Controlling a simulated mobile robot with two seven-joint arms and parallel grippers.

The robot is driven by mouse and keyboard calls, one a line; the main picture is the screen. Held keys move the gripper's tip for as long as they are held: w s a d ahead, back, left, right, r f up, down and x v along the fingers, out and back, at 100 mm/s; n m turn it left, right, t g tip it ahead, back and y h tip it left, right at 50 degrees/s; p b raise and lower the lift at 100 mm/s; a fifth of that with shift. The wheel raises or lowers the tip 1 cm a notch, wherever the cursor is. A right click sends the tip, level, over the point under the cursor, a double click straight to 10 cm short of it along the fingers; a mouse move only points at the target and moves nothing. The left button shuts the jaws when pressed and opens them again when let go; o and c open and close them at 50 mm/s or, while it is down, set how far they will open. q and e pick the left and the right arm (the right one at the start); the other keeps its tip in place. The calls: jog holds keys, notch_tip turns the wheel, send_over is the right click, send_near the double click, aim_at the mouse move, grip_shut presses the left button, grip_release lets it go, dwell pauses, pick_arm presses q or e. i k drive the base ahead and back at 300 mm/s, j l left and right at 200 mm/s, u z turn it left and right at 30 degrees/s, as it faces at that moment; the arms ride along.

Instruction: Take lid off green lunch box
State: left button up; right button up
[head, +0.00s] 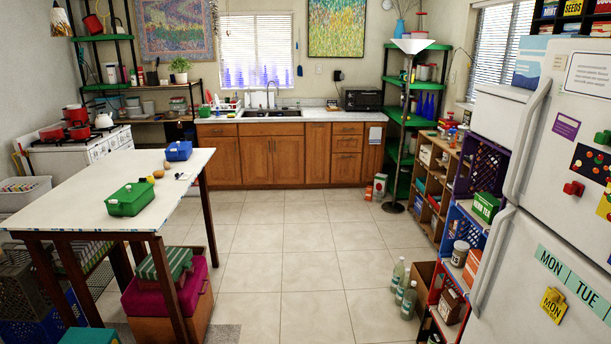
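The green lunch box (130,199) sits near the front right part of the white table (84,222) on the left. Its green lid appears to be on, so the inside is hidden. A blue lunch box (178,151) stands farther back on the same table. Neither of my grippers shows in the head view.
Small food items (158,174) lie between the two boxes. A magenta-topped storage seat (165,284) stands under the table's right end. Tiled floor (290,255) is open in the middle. A white fridge (550,180) and crate shelves (473,215) bound the right side.

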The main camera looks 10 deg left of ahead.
aim_at(131, 192)
jog(key=i, duration=1.7)
jog(key=i+l+u, duration=0.1)
jog(key=i+u, duration=0.25)
jog(key=i+l+u, duration=0.2)
jog(key=i+u, duration=0.15)
jog(key=i+l+u, duration=0.3)
jog(key=i, duration=0.15)
jog(key=i+l+u, duration=0.15)
jog(key=i+u, duration=0.25)
jog(key=i+l+u, duration=0.35)
jog(key=k+j, duration=0.1)
